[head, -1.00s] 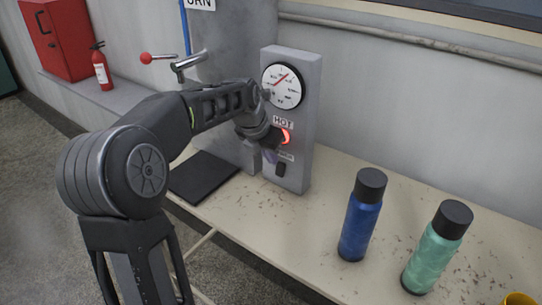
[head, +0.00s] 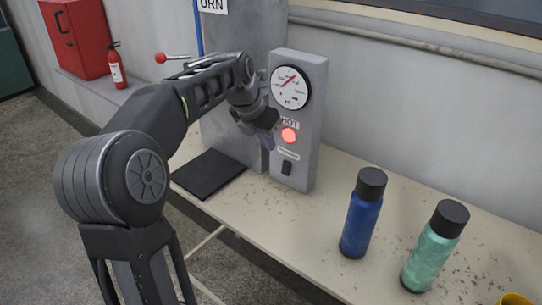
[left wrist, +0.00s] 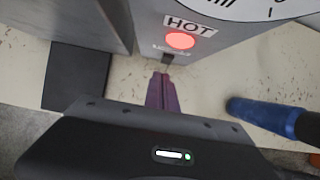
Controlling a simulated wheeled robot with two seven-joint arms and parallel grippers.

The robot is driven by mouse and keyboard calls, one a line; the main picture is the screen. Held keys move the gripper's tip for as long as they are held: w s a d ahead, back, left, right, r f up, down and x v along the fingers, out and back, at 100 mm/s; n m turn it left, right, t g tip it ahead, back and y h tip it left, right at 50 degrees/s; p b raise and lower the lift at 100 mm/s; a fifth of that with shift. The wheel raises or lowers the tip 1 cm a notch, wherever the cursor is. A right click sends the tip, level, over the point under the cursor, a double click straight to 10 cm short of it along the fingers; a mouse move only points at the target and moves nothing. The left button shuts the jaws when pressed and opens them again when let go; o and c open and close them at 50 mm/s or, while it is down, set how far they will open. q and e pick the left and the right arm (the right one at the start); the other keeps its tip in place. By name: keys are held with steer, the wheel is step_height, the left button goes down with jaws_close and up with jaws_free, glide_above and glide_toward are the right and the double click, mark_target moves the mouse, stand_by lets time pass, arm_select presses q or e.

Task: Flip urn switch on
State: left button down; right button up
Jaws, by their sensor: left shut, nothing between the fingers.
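The urn switch (head: 287,168) is a small black rocker low on the grey control panel (head: 310,120), under a small label. Above it the red HOT lamp (head: 288,135) is lit, and a round white gauge (head: 290,87) sits higher up. My left gripper (head: 266,145) is shut and empty, just left of the panel and apart from the switch. In the left wrist view its purplish fingers (left wrist: 161,92) point toward the panel's foot, below the lit lamp (left wrist: 180,41); the dark switch (left wrist: 168,58) shows just beyond the tips. My right gripper is not in view.
The urn's grey body (head: 240,60) stands left of the panel, with a red-knobbed lever (head: 161,58). A black mat (head: 207,174) lies in front. A blue bottle (head: 361,215) and a green bottle (head: 434,248) stand to the right on the cream table (head: 330,205).

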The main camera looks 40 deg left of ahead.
arm_select(q)
steer(key=r, duration=0.4)
steer(key=shift+s+d+r, duration=0.15)
steer(key=shift+d, duration=0.05)
stand_by(0.3)
